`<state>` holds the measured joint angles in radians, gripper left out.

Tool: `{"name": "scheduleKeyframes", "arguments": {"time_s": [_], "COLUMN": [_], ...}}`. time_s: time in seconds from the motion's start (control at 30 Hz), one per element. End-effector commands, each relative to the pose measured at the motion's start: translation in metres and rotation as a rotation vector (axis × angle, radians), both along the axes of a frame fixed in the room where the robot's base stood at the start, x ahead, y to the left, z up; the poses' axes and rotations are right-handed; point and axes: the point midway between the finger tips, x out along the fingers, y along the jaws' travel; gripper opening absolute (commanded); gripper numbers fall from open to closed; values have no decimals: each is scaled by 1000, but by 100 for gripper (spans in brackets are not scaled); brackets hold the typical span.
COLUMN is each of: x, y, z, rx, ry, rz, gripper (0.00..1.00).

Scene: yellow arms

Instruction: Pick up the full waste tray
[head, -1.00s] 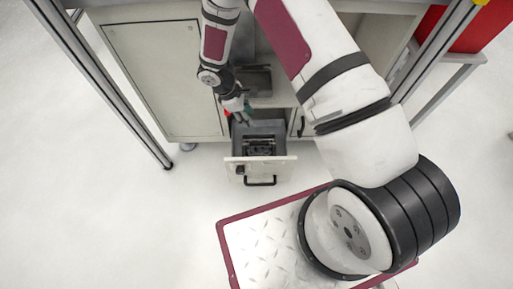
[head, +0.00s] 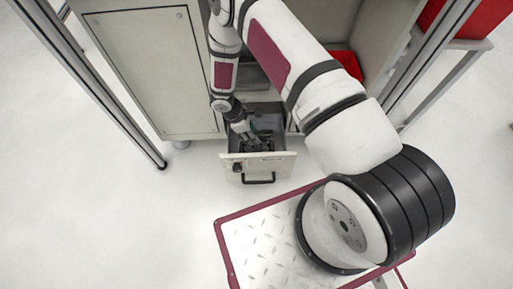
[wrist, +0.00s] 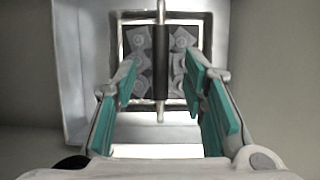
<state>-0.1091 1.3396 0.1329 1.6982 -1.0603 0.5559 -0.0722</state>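The waste tray (wrist: 137,47) shows in the wrist view as a dark rectangular tray with a light rim. Several grey pieces lie in it on both sides of a dark central handle bar (wrist: 161,60). The tray sits inside the pulled-out drawer (head: 275,161), which shows in the head view. My gripper (wrist: 160,80) is open, with its teal finger pads on either side of the bar and apart from it. In the head view my gripper (head: 250,138) reaches down into the drawer and hides part of the tray.
The drawer's front has a black handle (head: 258,181). A grey cabinet (head: 150,75) stands to the left of the drawer, with an open shelf space above it. A red bin (head: 460,25) is at the upper right. The floor in front is clear on the left.

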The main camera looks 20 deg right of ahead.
Motion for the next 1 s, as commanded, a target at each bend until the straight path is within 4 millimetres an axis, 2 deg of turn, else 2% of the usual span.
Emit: {"name": "scheduleKeyframes", "arguments": {"time_s": [0.33, 0.6, 0.63, 0.8, 1.0], "x": [-5, -5, -5, -5, -5], "y": [-12, -14, -14, -14, -14], "z": [-44, -47, -47, -47, -47], "rx": [0, 0, 0, 0, -1], "ry": [2, 0, 0, 1, 1], "rz": [-2, -1, -1, -1, 0], "gripper": [39, 39, 37, 0, 0]}}
